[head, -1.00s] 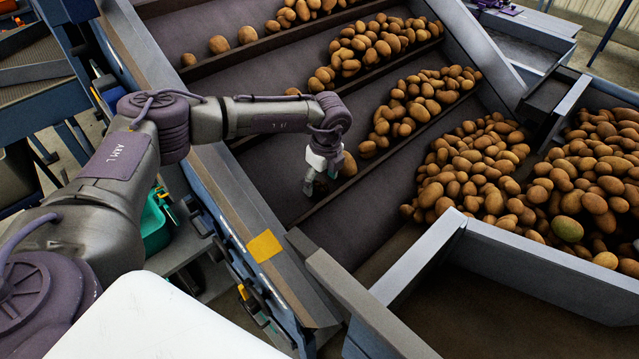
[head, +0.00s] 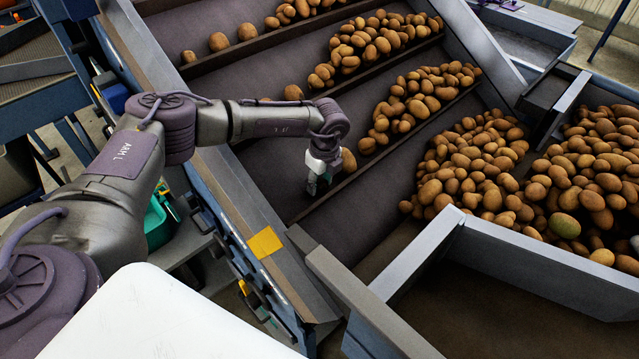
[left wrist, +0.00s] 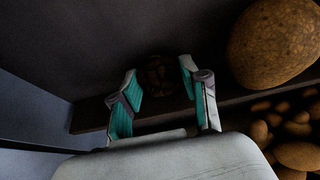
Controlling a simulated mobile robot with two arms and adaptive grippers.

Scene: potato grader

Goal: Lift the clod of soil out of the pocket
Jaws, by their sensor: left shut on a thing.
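The clod of soil (left wrist: 160,75) is a dark brown, rough lump in the left wrist view, between the two teal-padded fingers of my left gripper. My left gripper (left wrist: 160,88) is shut on it. In the head view my left gripper (head: 314,188) is over the dark pocket floor, beside a low divider. I cannot make out the clod there, and the fingers hide it. Whether the clod is clear of the floor is hard to tell. My right gripper is not in view.
A large potato (left wrist: 275,43) lies close to the gripper, also seen in the head view (head: 348,161). Heaps of potatoes (head: 425,95) fill the sloping lanes to the right. A grey side wall (head: 225,190) with a yellow tag (head: 264,244) runs along the left. The lane floor below the gripper is bare.

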